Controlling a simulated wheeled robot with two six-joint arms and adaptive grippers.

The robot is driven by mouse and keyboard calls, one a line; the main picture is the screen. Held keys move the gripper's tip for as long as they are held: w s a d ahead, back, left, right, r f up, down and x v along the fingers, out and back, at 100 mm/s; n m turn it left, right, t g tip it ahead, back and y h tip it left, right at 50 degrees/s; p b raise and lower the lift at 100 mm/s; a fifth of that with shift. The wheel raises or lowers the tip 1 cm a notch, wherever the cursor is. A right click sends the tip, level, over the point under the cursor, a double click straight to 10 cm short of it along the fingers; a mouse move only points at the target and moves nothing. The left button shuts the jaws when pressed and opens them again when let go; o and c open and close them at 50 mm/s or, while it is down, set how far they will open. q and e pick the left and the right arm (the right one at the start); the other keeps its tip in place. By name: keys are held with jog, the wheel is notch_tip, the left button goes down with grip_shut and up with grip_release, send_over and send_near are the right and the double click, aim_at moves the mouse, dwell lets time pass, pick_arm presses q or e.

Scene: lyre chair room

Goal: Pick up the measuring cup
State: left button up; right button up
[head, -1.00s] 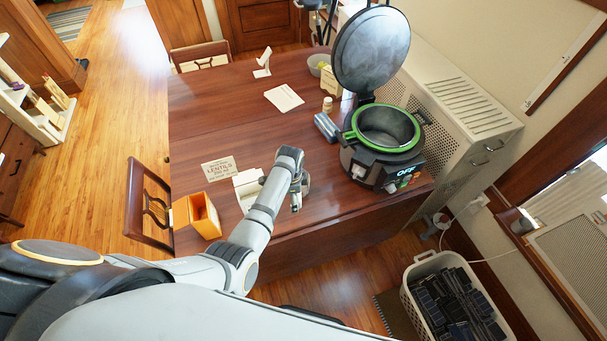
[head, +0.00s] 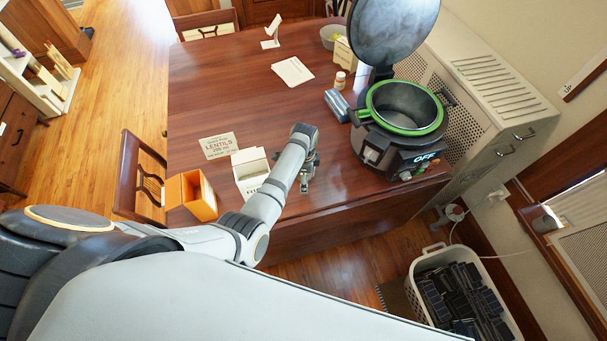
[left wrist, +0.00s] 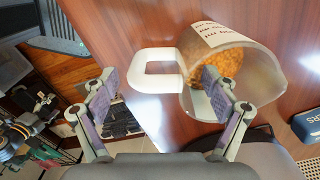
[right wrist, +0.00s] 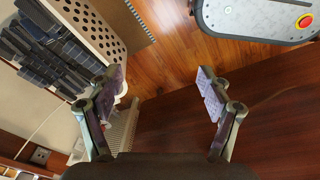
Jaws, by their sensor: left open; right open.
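In the left wrist view the measuring cup (left wrist: 255,85) is a clear cup with printed white label, a white loop handle (left wrist: 140,72) and orange lentils inside. My left gripper (left wrist: 158,80) is open around the handle side. Its right finger overlaps the cup's mouth, and its left finger is beyond the handle; contact cannot be told. In the head view my left gripper (head: 307,178) is over the table's near edge, and my arm mostly hides the cup. My right gripper (right wrist: 160,78) is open and empty in the right wrist view, away from the cup.
On the table (head: 240,85) are a lentils card (head: 219,146), a white box (head: 250,172), an orange box (head: 190,197), a blue pack (head: 337,104) and a cooker (head: 402,125) with raised lid. A basket (head: 428,262) of dark panels stands on the floor.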

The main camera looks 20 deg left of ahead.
pick_arm(q)
jog(key=f+b, duration=0.4)
jog(key=shift+s+a+f, duration=0.1)
jog(key=shift+s+f, duration=0.15)
jog(key=shift+f+b, duration=0.2)
jog(key=shift+b, duration=0.25)
jog(key=shift+r, duration=0.2)
jog(key=shift+c, duration=1.6)
jog(key=c, duration=1.3)
pick_arm(e)
jog(key=s+f, duration=0.4)
jog(key=f, duration=0.2)
jog(key=shift+g, duration=0.3)
